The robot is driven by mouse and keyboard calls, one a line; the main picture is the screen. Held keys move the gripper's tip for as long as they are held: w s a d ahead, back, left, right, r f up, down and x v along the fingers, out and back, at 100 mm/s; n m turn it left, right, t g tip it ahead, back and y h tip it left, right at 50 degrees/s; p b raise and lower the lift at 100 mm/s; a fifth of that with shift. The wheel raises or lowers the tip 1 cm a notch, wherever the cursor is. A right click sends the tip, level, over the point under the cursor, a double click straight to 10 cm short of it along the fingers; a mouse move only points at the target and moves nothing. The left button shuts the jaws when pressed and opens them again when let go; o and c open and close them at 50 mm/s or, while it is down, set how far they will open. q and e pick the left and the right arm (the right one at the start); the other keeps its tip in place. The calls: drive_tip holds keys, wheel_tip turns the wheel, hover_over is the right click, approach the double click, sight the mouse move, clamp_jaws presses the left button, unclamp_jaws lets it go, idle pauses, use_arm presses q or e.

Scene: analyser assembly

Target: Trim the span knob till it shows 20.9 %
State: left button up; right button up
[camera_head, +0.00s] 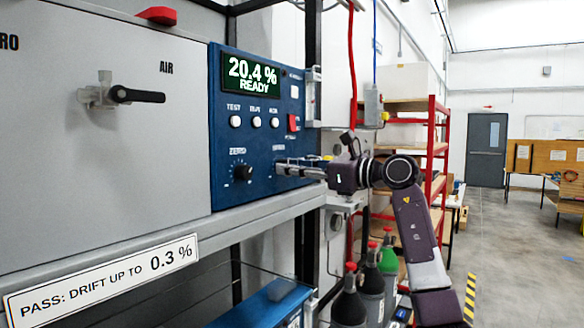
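The display (251,76) on the blue analyser panel (225,150) reads 20.4 % with READY below it. My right gripper (281,168) reaches in from the right, with its fingertips at the panel just below the span label (279,149). The span knob is hidden behind the fingers, and I cannot tell whether they are closed on it. The zero knob (241,173), black, sits to the left of my fingertips, clear of them. My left gripper is not in view.
Several white buttons, one of them the test button (235,121), and a red switch (292,123) sit above the fingertips. A black-handled valve (135,95) is on the grey panel at left. Gas cylinders (371,290) stand below my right arm. A red shelf rack (432,150) stands behind.

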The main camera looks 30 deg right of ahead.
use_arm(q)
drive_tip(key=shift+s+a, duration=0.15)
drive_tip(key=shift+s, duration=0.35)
use_arm(e)
clamp_jaws()
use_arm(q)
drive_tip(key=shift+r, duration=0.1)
use_arm(e)
drive_tip(key=shift+m, duration=0.3)
use_arm(q)
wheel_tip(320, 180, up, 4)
drive_tip(key=p, duration=0.4)
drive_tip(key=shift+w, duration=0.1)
use_arm(e)
drive_tip(key=m, duration=1)
drive_tip(key=shift+r, duration=0.15)
drive_tip(key=o, duration=0.6)
unclamp_jaws()
drive_tip(key=shift+s+d, duration=0.1)
drive_tip(key=shift+s, duration=0.05)
